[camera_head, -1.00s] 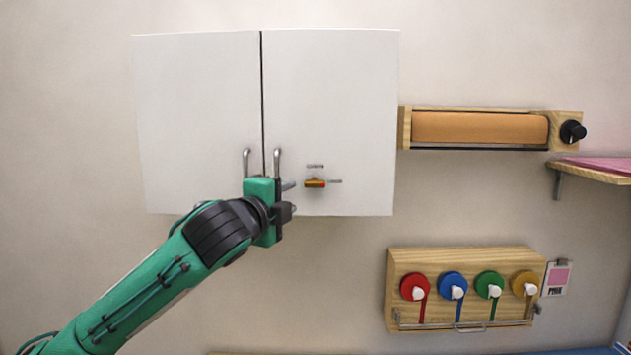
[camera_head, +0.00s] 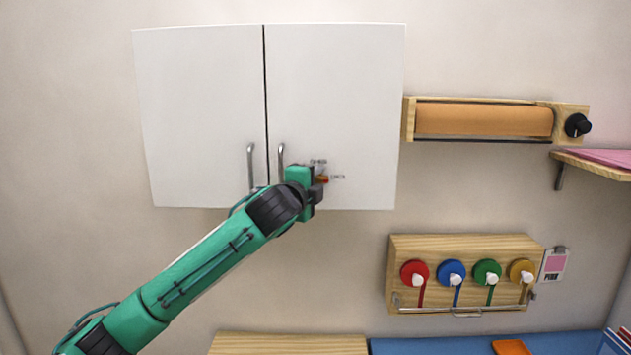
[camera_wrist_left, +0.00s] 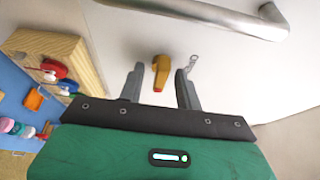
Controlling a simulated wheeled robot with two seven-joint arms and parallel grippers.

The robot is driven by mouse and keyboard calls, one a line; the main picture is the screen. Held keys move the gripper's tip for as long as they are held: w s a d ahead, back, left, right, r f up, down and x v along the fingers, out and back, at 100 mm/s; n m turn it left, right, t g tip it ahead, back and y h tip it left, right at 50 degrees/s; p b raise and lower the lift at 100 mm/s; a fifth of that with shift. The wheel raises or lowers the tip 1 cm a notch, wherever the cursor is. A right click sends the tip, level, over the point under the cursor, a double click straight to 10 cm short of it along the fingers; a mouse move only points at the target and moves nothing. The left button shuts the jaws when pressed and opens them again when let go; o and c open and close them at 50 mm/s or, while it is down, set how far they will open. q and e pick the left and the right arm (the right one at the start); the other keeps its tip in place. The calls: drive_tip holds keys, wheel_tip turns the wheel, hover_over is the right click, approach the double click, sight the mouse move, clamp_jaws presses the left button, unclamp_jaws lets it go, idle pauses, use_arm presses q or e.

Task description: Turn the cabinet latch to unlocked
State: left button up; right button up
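The cabinet latch (camera_head: 323,180) is a small orange-brown lever on the lower part of the right white door (camera_head: 340,110). In the head view my left gripper (camera_head: 320,187) covers part of it, and its orange end shows just right of the fingers. In the left wrist view the latch (camera_wrist_left: 161,72) stands between the two grey fingertips of my left gripper (camera_wrist_left: 160,80), with a gap on both sides. The fingers are open. Small grey marks lie above and to the right of the latch; I cannot read them clearly. My right gripper is not in view.
Two metal door handles (camera_head: 251,168) hang near the seam, close left of my left gripper. To the right are a wooden roller holder (camera_head: 484,121), a shelf (camera_head: 600,165) and a rack (camera_head: 465,245) with coloured knobs. A wooden worktop (camera_head: 290,345) lies below.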

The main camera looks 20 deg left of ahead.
use_arm(q)
clamp_jaws()
drive_tip(key=shift+f+b, duration=0.1)
drive_tip(key=shift+b, duration=0.2)
drive_tip(key=shift+d+f+n+t+y+b, duration=0.1)
drive_tip(key=shift+n+t+y+b, duration=0.9)
drive_tip(key=shift+n+b, duration=2.5)
drive_tip(key=shift+d+f+n+t+y+b, duration=0.15)
drive_tip(key=shift+n+y+b, duration=1.5)
drive_tip(key=shift+n+b, duration=1.8)
drive_tip(key=shift+d+n+t+y+b, duration=0.1)
drive_tip(key=shift+n+t+y+b, duration=0.9)
drive_tip(key=shift+n+b, duration=2.5)
drive_tip(key=shift+r+n+g+y+p, duration=0.1)
drive_tip(key=shift+n+g+y+p, duration=0.25)
drive_tip(key=shift+n+p, duration=0.4)
unclamp_jaws()
